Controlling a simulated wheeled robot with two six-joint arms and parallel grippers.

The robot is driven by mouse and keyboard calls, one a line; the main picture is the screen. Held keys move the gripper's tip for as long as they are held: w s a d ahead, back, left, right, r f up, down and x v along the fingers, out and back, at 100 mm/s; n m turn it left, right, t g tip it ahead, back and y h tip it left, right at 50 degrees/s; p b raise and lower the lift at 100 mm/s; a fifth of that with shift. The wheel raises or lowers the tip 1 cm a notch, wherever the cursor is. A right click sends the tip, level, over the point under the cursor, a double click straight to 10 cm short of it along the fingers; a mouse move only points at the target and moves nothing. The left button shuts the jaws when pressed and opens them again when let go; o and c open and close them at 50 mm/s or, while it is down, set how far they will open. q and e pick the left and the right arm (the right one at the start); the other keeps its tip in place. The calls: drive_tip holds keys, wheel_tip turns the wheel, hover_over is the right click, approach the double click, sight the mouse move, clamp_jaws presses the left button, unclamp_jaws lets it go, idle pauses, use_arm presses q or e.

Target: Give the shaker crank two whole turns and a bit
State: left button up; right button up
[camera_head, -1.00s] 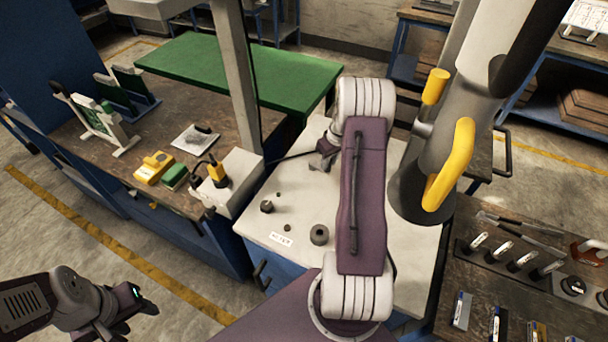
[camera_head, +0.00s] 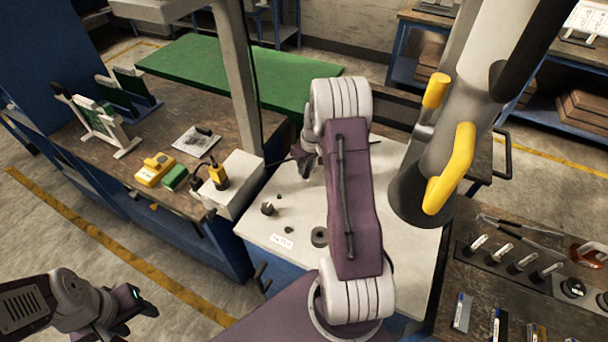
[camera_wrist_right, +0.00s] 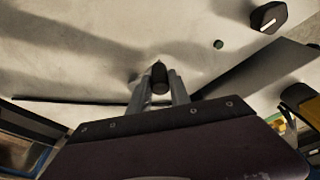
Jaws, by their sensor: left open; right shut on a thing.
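The shaker (camera_head: 265,225) has a pale flat top with dark knobs and a small white label on it. My right gripper (camera_head: 306,165) is over the far part of this top, below my purple forearm. In the right wrist view, my right gripper (camera_wrist_right: 160,88) is shut on a dark upright crank knob (camera_wrist_right: 160,77), with one finger on each side. The crank arm under the knob is mostly hidden by the gripper. My left gripper (camera_head: 145,303) is open and empty at the lower left, above the floor and away from the shaker.
A bench on the left holds a yellow device (camera_head: 154,168), a green block (camera_head: 175,177) and a white box (camera_head: 234,183). A grey post rises behind the box. A large grey column with yellow handles (camera_head: 448,170) stands right of my forearm. Tools lie at the right.

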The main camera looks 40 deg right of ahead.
drive_tip(key=o, duration=0.7)
wheel_tip(320, 180, up, 8)
drive_tip(key=p, duration=0.6)
drive_tip(key=shift+r, duration=0.1)
